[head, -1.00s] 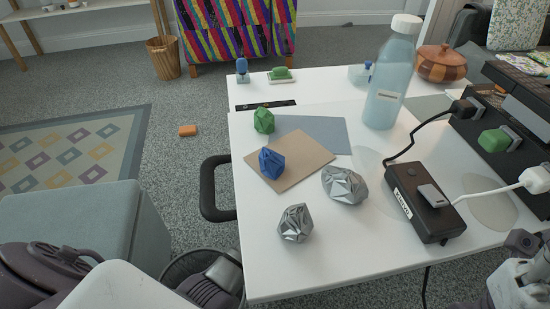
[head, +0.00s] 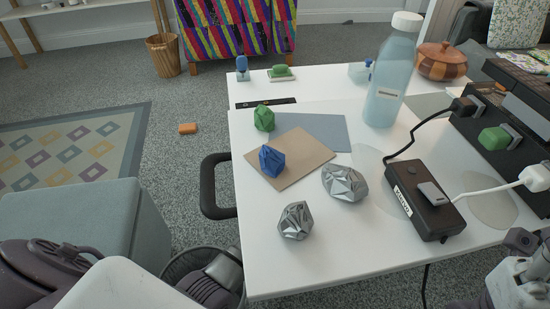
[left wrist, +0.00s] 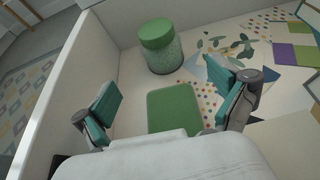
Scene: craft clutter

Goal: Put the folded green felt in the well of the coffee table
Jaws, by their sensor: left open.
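In the left wrist view my left gripper (left wrist: 163,70) is open, with its teal-padded fingers wide apart. A flat green rounded rectangle, apparently the folded green felt (left wrist: 172,108), lies on a pale surface between and below the fingers. Its near edge is hidden behind my gripper body. I cannot tell its height below the fingers; nothing is held. A cream wall (left wrist: 62,72) rises at the left of this surface; I cannot tell whether this is the coffee table's well. In the head view part of my right arm shows at the lower right corner, its fingers unclear.
A green-lidded jar (left wrist: 160,48) stands just beyond the felt, with patterned papers to its right. In the head view a white table (head: 330,265) holds crumpled lumps, a tall bottle (head: 391,78) and a black power box (head: 420,203) with cables.

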